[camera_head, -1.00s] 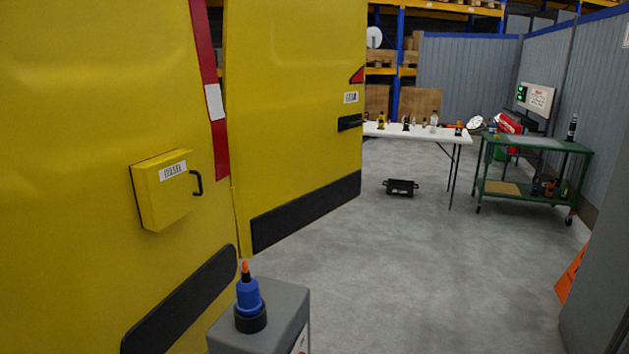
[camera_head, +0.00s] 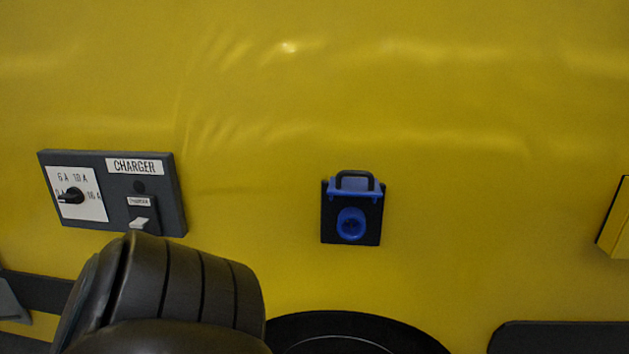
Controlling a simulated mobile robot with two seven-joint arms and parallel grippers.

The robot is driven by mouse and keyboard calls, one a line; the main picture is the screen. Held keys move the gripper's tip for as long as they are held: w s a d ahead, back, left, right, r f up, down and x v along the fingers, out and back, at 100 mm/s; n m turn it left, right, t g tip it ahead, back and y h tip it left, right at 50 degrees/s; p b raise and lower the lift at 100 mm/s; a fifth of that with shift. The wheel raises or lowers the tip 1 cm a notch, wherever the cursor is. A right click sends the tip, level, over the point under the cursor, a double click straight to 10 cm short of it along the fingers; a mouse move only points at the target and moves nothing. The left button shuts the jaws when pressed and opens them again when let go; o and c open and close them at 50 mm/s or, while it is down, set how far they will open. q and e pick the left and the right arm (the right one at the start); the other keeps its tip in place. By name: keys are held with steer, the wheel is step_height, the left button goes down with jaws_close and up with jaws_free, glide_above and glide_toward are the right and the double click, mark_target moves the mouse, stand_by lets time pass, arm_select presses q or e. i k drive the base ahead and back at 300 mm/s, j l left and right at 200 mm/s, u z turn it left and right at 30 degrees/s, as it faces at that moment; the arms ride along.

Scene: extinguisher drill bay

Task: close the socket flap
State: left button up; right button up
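The socket flap (camera_head: 355,188) is blue with a dark handle loop and stands raised at the top of the socket. The blue round socket (camera_head: 351,224) below it is uncovered, on a black plate fixed to the yellow vehicle side. A dark, ribbed part of my own arm fills the lower left of the view, well left of and below the socket. Neither gripper shows.
A grey charger panel (camera_head: 112,193) with a rotary dial (camera_head: 71,197) and a small white switch (camera_head: 139,223) is on the yellow wall at the left. A yellow box (camera_head: 615,220) sticks out at the right edge. A black wheel arch (camera_head: 355,326) is below the socket.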

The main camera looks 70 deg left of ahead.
mark_target(368, 186)
steer(key=u, duration=1.45)
